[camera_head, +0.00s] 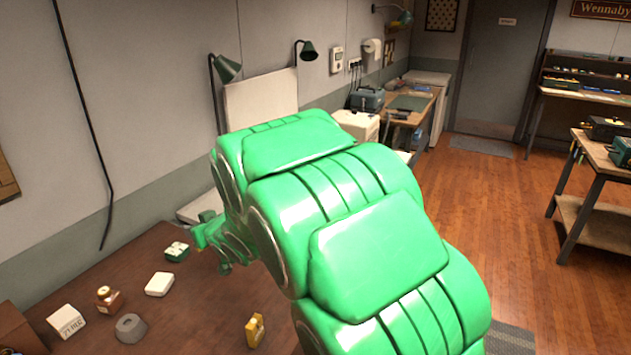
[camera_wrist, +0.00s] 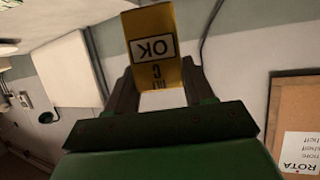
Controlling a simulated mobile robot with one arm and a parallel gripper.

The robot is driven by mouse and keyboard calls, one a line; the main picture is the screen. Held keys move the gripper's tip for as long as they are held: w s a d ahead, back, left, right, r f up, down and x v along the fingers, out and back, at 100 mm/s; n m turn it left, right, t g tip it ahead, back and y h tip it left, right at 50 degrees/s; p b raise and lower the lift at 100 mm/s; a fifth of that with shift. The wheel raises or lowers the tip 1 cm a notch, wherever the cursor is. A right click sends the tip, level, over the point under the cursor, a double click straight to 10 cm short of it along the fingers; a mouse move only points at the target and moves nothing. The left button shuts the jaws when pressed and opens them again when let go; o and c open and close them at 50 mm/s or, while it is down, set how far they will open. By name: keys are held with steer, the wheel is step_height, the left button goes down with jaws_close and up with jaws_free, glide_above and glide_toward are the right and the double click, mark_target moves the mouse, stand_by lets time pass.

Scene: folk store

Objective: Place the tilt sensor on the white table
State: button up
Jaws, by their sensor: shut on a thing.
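My gripper (camera_wrist: 158,85) is shut on a yellow block (camera_wrist: 150,20) with a white label reading OK, upside down in the wrist view. Smaller print on it, possibly naming it the tilt sensor, is hard to read. In the head view my gripper (camera_head: 218,243) is above the back of the brown table, and its held block is hidden. A white surface (camera_head: 200,207), possibly the white table, shows partly behind my arm. A white upright panel (camera_head: 262,99) stands there; it also shows in the wrist view (camera_wrist: 68,68).
Two green lamps (camera_head: 228,68) flank the panel. Open wooden floor lies right.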

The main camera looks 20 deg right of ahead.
steer(key=s+d+m+t+h, duration=0.1)
steer(key=s+d+m+h, duration=0.15)
steer(key=d, duration=1.05)
steer(key=s+d+m+h, duration=0.2)
steer(key=d+m+h, duration=0.15)
steer(key=d, duration=0.85)
steer(key=shift+n, duration=0.3)
steer(key=shift+w+d+f, duration=0.2)
steer(key=shift+w+f, duration=2.05)
steer(key=shift+w, duration=0.1)
steer(key=shift+w+d+f, duration=0.15)
steer(key=shift+w+f, duration=2.05)
steer(key=shift+w, duration=0.2)
steer(key=shift+w+d+f, duration=0.2)
steer(key=shift+w+f, duration=2.05)
steer(key=shift+w, duration=0.1)
steer(key=shift+f, duration=0.1)
steer(key=o, duration=1.1)
steer(key=shift+c, duration=0.2)
